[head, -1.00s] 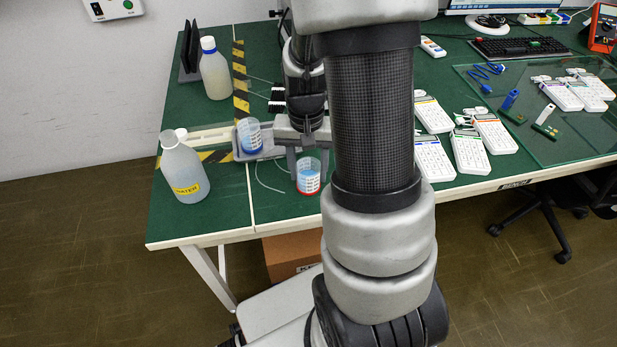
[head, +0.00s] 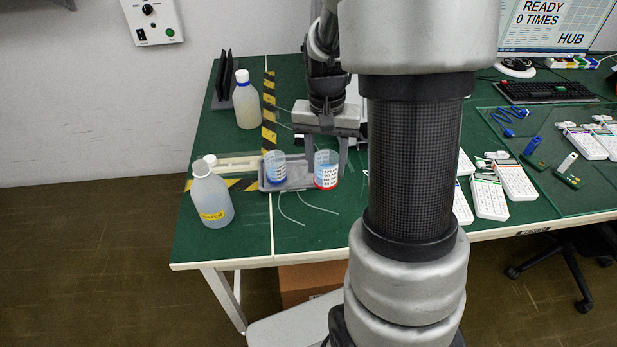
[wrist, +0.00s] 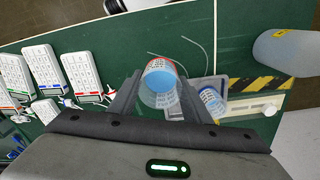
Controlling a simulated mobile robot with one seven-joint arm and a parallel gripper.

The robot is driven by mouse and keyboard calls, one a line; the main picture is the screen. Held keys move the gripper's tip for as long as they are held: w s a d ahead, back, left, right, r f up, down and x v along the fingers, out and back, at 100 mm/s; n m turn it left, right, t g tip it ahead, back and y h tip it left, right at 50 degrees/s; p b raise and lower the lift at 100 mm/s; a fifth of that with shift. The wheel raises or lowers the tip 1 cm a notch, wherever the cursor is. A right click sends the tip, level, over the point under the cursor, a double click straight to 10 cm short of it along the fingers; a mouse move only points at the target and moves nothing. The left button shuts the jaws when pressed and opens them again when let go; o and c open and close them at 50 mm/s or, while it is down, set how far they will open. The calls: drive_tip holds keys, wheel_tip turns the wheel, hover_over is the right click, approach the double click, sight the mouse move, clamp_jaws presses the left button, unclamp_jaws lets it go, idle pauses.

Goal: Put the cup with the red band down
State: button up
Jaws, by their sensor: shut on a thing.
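The cup with the red band (head: 326,170) is clear with dark print, blue contents and a red ring at its base. My gripper (head: 327,163) is shut on it, one finger on each side. The cup looks upright and appears raised beside the right end of the grey tray (head: 300,185); its exact height is hard to tell. In the wrist view the cup (wrist: 161,82) sits between both fingers, with its blue contents visible. A similar cup with a blue band (head: 275,167) stands in the tray's left part; it also shows in the wrist view (wrist: 211,100).
Thin white tubes (head: 300,210) lie in front of the tray. White keypads (head: 490,198) lie to the right. The green table (head: 225,250) is bare at front left.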

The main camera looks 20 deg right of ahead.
drive_tip(key=w+p, duration=0.3)
drive_tip(key=w, duration=1)
hover_over(306, 174)
wheel_tip(306, 174, down, 6)
drive_tip(key=shift+f+b, duration=0.6)
drive_tip(key=shift+f, duration=1.4)
drive_tip(key=shift+f, duration=0.15)
drive_tip(key=o, duration=0.8)
drive_tip(key=shift+c, duration=0.2)
